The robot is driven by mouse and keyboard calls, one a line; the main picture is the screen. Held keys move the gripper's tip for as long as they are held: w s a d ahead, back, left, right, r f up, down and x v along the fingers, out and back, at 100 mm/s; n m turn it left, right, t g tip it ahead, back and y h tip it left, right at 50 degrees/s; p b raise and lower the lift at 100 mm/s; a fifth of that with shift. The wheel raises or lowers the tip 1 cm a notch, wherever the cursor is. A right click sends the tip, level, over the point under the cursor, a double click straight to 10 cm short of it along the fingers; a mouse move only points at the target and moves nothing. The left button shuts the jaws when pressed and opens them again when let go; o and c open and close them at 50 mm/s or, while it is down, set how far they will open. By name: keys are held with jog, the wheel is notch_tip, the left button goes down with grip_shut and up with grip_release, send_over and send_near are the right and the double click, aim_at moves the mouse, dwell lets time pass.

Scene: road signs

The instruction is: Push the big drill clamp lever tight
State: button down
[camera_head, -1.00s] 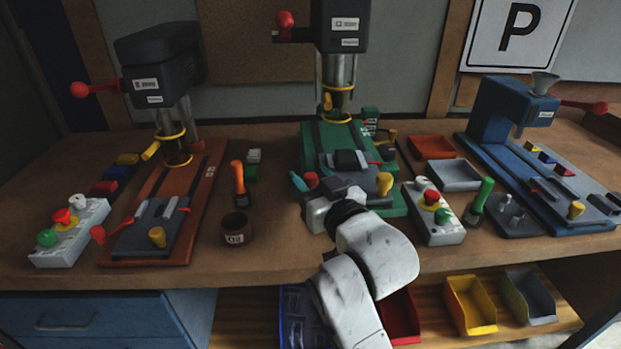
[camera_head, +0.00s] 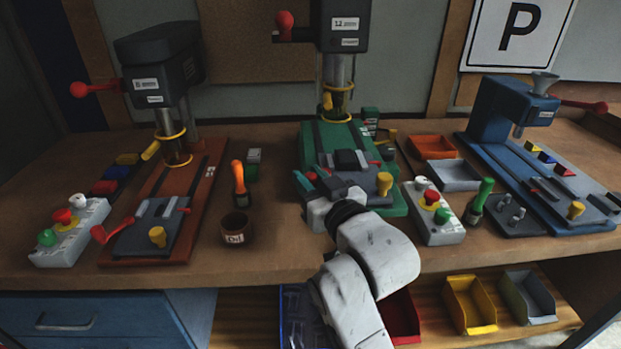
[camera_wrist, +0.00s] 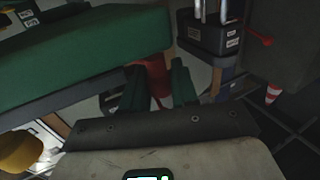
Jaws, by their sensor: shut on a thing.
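The big green drill press (camera_head: 345,30) stands at the middle of the bench, with a grey clamp (camera_head: 362,178) on its green base (camera_head: 312,150). The clamp lever's red knob (camera_head: 312,176) is at the clamp's left side. My gripper (camera_head: 307,179) is at that knob, its teal fingers on either side. In the wrist view my gripper (camera_wrist: 158,78) is shut on the red lever knob (camera_wrist: 151,72), which shows between the dark green fingers. The lever's shaft is mostly hidden, so its angle and the clamp's tightness cannot be told.
A yellow knob (camera_head: 385,183) stands on the clamp's right. A brown cup (camera_head: 235,229) and an orange-handled tool (camera_head: 239,182) stand to the left; a button box (camera_head: 433,211) is to the right. An orange drill base (camera_head: 130,256) and a blue one (camera_head: 560,195) flank these.

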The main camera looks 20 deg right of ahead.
jog(key=shift+s+d+r+y+p, duration=0.1)
jog(key=shift+d+r+y+p, duration=0.15)
jog(key=shift+p, duration=0.35)
jog(key=shift+s+d+f+n+y+p, duration=0.1)
jog(key=shift+s+d+n+y+p, duration=0.1)
jog(key=shift+n+y, duration=0.25)
jog(key=shift+s+d+f+n+y+p, duration=0.1)
jog(key=shift+n+y+p, duration=0.05)
jog(key=shift+n+y, duration=0.3)
jog(key=shift+s+d+f+n+g+y+b, duration=0.1)
jog(key=shift+d+n+g+y+b, duration=0.1)
jog(key=shift+n+g+y+b, duration=0.4)
jog(key=shift+s+d+f+n+g+y+b, duration=0.15)
jog(key=shift+n+y+b, duration=0.1)
jog(key=shift+y, duration=0.6)
jog(key=shift+s+r+n+y, duration=0.1)
jog(key=shift+r+n+y, duration=0.15)
jog(key=shift+y, duration=0.15)
jog(key=c, duration=0.9)
grip_release()
jog(key=shift+c, duration=0.2)
